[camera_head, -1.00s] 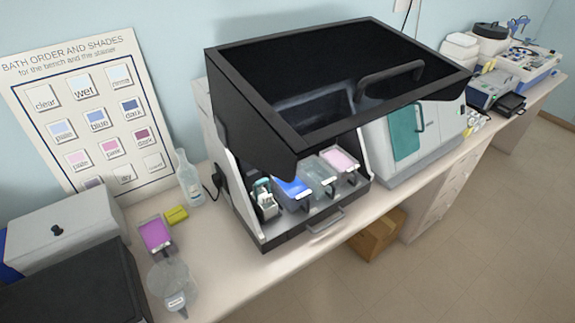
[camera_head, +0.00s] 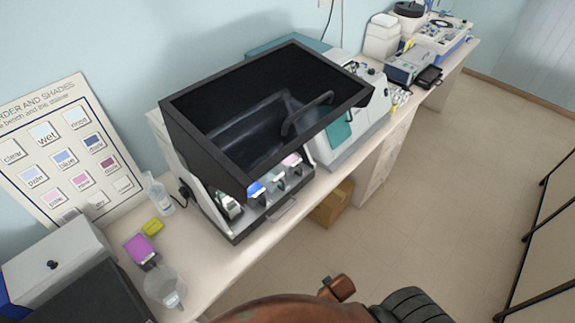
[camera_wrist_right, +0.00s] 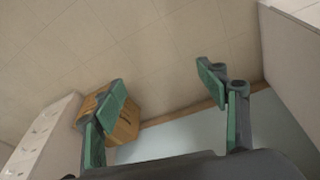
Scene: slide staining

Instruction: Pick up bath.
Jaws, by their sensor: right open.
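A purple bath (camera_head: 140,248) sits on the bench at the left, near a yellow block. Inside the open-fronted black-hooded stainer (camera_head: 262,118) stand several baths: a blue bath (camera_head: 256,189), a pink bath (camera_head: 291,160), and one between them whose colour is hard to make out. The hood's edge partly covers them. My right gripper (camera_wrist_right: 165,92) shows in the right wrist view with its green-padded fingers wide apart and nothing between them. It is over the floor, away from the baths. My left gripper is not in view.
A clear beaker (camera_head: 164,286), a yellow block (camera_head: 153,227) and a bottle (camera_head: 158,192) stand on the bench near the purple bath. A cardboard box (camera_head: 331,207) is on the floor below the bench and also shows in the right wrist view (camera_wrist_right: 125,128). Floor at the right is open.

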